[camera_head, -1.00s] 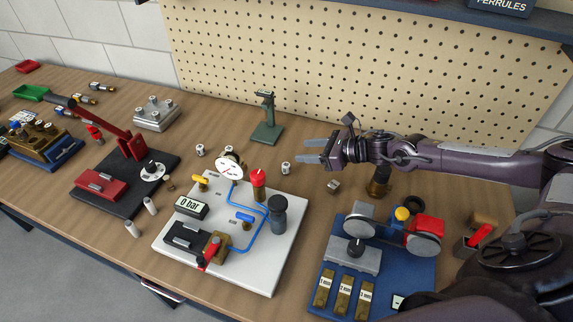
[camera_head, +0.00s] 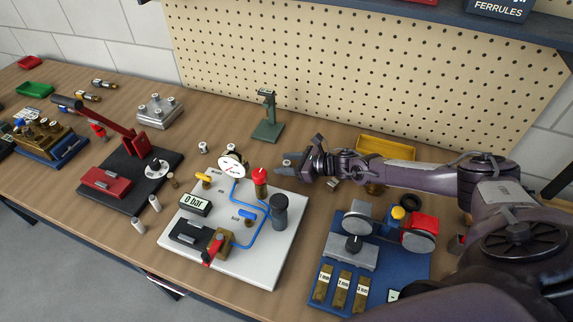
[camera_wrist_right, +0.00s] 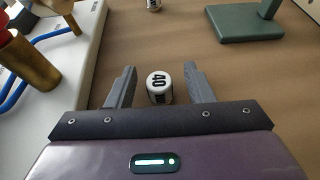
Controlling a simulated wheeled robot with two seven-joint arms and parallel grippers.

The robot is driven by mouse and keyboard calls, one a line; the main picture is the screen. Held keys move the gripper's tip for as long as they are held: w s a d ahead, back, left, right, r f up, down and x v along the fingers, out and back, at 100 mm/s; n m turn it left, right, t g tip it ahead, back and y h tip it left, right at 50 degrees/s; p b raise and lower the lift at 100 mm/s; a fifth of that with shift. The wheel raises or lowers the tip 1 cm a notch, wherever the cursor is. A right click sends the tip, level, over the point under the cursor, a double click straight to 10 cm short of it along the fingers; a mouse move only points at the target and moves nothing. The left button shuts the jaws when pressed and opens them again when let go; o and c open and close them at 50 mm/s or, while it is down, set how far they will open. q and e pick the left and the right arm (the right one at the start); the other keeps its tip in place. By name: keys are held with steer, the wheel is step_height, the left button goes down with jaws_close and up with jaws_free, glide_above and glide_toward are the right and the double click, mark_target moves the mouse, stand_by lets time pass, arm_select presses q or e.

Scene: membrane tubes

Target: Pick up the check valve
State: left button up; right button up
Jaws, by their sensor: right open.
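My right gripper (camera_head: 283,168) is low over the table, to the right of the white test board (camera_head: 272,272). In the right wrist view its fingers (camera_wrist_right: 157,86) are apart on both sides of a small white-topped cylinder marked 40 (camera_wrist_right: 159,80). The cylinder stands on the table in the gap and is not gripped. In the head view the fingers largely hide it. No part is labelled check valve, so I cannot tell whether this cylinder is it. My left gripper is not in view.
A yellow tray (camera_head: 386,147) lies behind my arm. A blue station (camera_head: 385,285) is in front.

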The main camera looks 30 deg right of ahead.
steer(key=shift+w+a, duration=0.1)
jaws_close()
stand_by(0.3)
